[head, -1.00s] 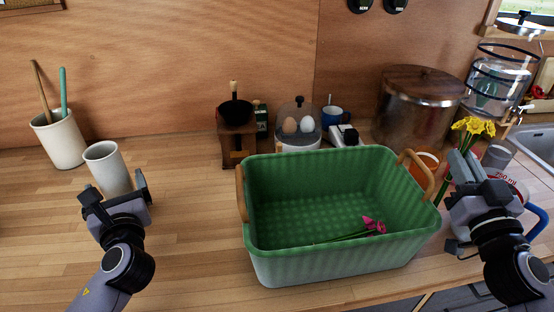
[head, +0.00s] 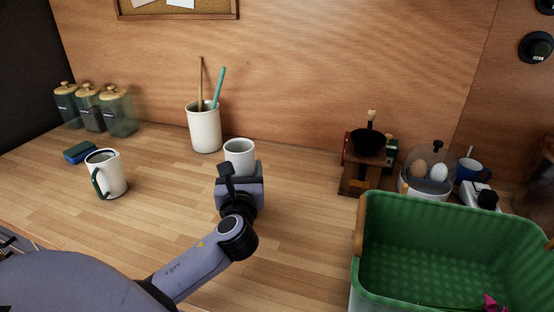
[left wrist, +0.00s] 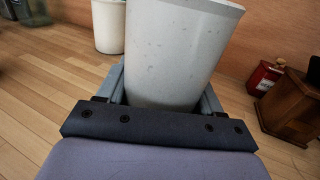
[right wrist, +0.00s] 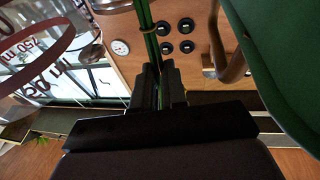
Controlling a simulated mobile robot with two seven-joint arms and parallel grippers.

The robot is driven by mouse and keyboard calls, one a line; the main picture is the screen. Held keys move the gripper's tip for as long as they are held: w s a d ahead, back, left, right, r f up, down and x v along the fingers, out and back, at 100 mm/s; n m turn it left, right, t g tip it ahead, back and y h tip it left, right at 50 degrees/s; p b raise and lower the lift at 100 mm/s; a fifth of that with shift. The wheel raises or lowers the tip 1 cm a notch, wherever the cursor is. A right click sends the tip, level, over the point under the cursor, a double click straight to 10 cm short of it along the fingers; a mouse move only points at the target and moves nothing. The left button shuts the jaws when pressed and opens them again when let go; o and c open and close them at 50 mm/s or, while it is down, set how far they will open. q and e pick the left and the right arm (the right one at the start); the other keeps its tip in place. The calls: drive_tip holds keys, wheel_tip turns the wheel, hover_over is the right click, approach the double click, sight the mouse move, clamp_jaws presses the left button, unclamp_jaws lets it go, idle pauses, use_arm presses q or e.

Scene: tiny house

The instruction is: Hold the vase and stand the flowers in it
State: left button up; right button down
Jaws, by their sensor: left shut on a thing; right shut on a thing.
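The vase (head: 239,152), a plain pale grey-white cup shape, stands on the wooden counter left of the basket. It fills the middle of the left wrist view (left wrist: 180,50), slightly tilted in that picture. My left gripper (head: 238,176) is shut on the vase, one finger on each side. My right gripper (right wrist: 160,82) is outside the head view. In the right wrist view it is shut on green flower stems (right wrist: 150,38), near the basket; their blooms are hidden. A pink flower (head: 490,303) lies in the green basket (head: 372,225), partly cut off by the frame.
A utensil crock (head: 204,130) stands behind the vase. A mug (head: 106,174), a sponge (head: 80,152) and glass jars (head: 118,112) are at left. A grinder (head: 362,168) and an egg holder (head: 428,185) stand behind the basket. The counter around the vase is mostly clear.

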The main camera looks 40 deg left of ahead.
use_arm(q)
drive_tip(key=o, duration=1.3)
drive_tip(key=shift+o, duration=0.2)
